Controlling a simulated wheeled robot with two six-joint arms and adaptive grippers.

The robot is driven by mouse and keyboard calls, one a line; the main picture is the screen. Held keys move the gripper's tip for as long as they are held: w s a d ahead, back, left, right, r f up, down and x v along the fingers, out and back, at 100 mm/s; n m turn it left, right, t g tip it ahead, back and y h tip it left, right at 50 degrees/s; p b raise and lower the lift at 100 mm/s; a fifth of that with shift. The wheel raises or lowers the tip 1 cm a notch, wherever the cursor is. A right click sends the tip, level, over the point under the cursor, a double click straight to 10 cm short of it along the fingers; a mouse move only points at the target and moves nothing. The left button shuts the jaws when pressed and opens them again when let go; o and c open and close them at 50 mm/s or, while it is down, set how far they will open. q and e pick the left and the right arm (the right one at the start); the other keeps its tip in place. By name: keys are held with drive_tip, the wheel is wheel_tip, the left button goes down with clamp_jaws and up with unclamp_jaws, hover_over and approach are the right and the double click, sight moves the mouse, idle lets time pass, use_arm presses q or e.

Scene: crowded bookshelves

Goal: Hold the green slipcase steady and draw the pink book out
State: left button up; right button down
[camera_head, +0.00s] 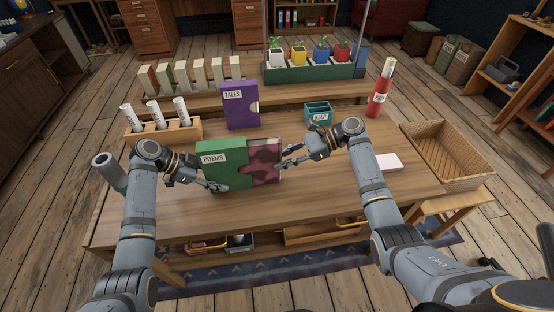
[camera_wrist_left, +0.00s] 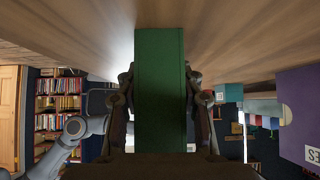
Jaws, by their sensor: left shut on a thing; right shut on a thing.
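The green slipcase (camera_head: 222,162), labelled POEMS, stands upright on the table in the head view. My left gripper (camera_head: 222,185) is shut on its left side. In the left wrist view, the slipcase (camera_wrist_left: 160,105) shows as a green edge between the two fingers of my left gripper (camera_wrist_left: 161,78). The pink book (camera_head: 265,162), with dark maroon patches, sticks out of the right side of the slipcase; its left part is hidden inside. My right gripper (camera_head: 283,164) is shut on the book's right edge.
A purple slipcase (camera_head: 239,105) labelled TALES stands behind. A teal KEEP box (camera_head: 317,112), a red cylinder (camera_head: 377,103) and a wooden rack of white rolls (camera_head: 190,133) are near. A white card (camera_head: 389,162) lies right; a wooden crate (camera_head: 452,178) is beyond. The front table strip is clear.

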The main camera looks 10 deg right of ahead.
drive_tip(key=shift+d, duration=0.3)
use_arm(q)
drive_tip(key=o, duration=1.1)
drive_tip(key=shift+c, duration=0.2)
use_arm(e)
drive_tip(key=d, duration=0.4)
drive_tip(key=shift+d, duration=0.1)
use_arm(q)
drive_tip(key=v, duration=0.7)
drive_tip(key=shift+f, duration=0.1)
drive_tip(key=shift+a+r, duration=0.2)
drive_tip(key=shift+r, duration=0.05)
use_arm(e)
drive_tip(key=shift+r, duration=0.1)
